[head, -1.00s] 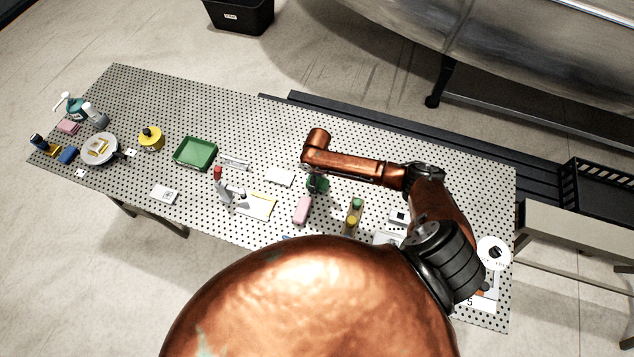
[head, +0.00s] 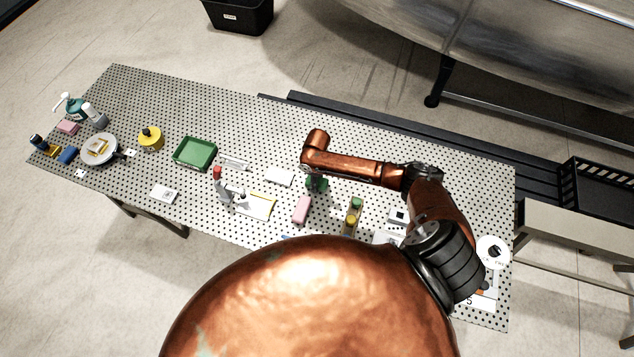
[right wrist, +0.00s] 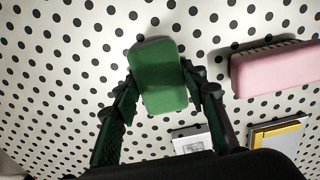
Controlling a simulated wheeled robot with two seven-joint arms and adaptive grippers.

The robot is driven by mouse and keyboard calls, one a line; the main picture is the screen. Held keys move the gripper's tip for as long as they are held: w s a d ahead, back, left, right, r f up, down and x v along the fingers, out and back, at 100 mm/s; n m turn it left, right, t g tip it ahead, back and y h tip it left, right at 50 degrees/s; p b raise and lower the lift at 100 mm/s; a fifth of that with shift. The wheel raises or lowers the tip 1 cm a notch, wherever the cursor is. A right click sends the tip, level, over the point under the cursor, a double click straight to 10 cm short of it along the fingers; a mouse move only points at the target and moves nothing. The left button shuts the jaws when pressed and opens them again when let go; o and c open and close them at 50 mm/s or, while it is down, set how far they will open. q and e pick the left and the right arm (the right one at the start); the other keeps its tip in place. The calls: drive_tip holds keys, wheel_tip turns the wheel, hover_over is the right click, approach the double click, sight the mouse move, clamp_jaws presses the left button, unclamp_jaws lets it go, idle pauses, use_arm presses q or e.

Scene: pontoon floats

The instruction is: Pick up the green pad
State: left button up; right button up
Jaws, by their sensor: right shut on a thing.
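The green pad (right wrist: 160,80) is a rounded block between the two fingers of my right gripper (right wrist: 161,92) in the right wrist view. The fingers touch its two long sides, and the gripper is shut on it. The dotted table top shows around the pad; I cannot tell whether the pad touches it. In the head view my right gripper (head: 315,184) points down at the table's middle, and the pad is mostly hidden beneath it. My left gripper is not in view.
A pink block (head: 301,209) lies close by, and also shows in the right wrist view (right wrist: 277,70). The far table strip is clear.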

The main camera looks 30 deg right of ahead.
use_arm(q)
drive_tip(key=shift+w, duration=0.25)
use_arm(e)
drive_tip(key=shift+r, duration=0.15)
drive_tip(key=shift+w+r, duration=0.1)
drive_tip(key=shift+r, duration=0.2)
wheel_tip(320, 180, up, 2)
drive_tip(key=shift+r, duration=0.2)
drive_tip(key=a+r, duration=0.1)
drive_tip(key=w+a+r, duration=0.1)
drive_tip(key=a+r, duration=0.1)
drive_tip(key=a+r+b, duration=0.1)
drive_tip(key=r, duration=0.1)
drive_tip(key=shift+w+a+r, duration=0.2)
drive_tip(key=shift+w+a, duration=0.15)
use_arm(q)
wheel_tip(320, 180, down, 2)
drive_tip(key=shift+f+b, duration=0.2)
drive_tip(key=shift+b, duration=0.55)
use_arm(e)
drive_tip(key=w+a+r, duration=0.2)
drive_tip(key=a+r, duration=0.2)
drive_tip(key=a, duration=0.4)
drive_tip(key=shift+w+a+r, duration=0.15)
drive_tip(key=shift+w+a, duration=0.1)
drive_tip(key=shift+w, duration=0.15)
